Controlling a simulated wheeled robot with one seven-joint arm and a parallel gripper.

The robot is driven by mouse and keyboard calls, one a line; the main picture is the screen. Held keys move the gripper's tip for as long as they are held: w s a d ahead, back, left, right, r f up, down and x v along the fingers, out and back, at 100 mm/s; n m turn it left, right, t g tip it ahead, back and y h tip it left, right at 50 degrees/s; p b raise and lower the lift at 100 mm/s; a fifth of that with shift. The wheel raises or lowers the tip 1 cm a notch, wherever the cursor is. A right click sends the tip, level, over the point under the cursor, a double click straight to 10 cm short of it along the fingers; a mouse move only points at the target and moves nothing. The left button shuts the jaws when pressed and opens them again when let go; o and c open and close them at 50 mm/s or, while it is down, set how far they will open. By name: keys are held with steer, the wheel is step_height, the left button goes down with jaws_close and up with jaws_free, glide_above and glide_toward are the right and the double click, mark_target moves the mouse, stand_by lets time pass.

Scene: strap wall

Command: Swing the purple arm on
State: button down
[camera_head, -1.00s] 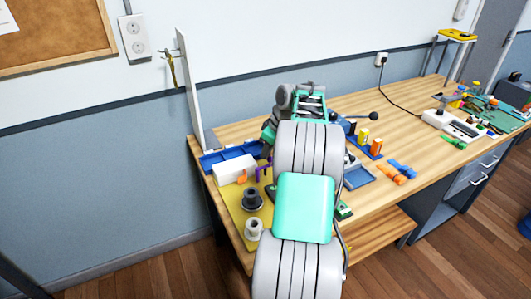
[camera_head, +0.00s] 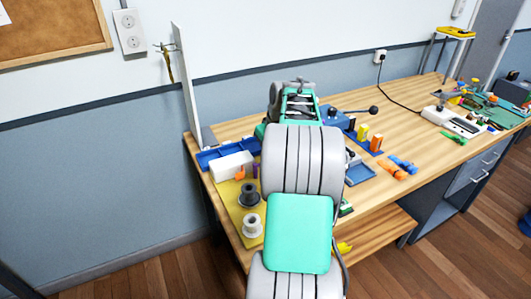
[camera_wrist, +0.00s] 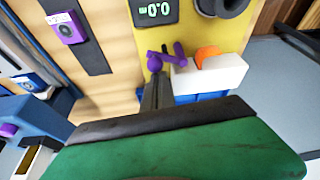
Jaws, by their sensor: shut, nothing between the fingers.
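The purple arm (camera_wrist: 178,52) shows in the wrist view as a thin crooked bar with a round knob at its left end, beside a white block (camera_wrist: 222,75). In the head view only a small purple sliver of the arm (camera_head: 256,171) shows, at the left edge of my own arm. My gripper (camera_wrist: 157,82) is shut and empty in the wrist view, its dark fingertips just below the purple knob. I cannot tell whether they touch it. In the head view my gripper is hidden behind my arm.
An orange piece (camera_wrist: 207,54) sits by the white block. A yellow mat (camera_head: 238,215) carries a dark spool (camera_head: 249,195) and a pale spool (camera_head: 253,224). A blue tray (camera_head: 215,157) lies behind the block. A tall white panel (camera_head: 187,85) stands at the left.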

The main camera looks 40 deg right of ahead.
steer(key=a+m+g+h, duration=0.1)
steer(key=m, duration=0.3)
steer(key=s+a+m+h+b, duration=0.1)
steer(key=m, duration=0.3)
steer(key=s+a+m+g+h+b, duration=0.1)
steer(key=m, duration=0.2)
steer(key=shift+s+a+m+g, duration=0.15)
steer(key=shift+s+m+g, duration=0.15)
steer(key=shift+m, duration=0.1)
steer(key=shift+w, duration=0.15)
steer(key=shift+w+p, duration=0.4)
steer(key=shift+w, duration=0.3)
step_height(320, 180, up, 10)
steer(key=p, duration=0.2)
steer(key=shift+d, duration=0.2)
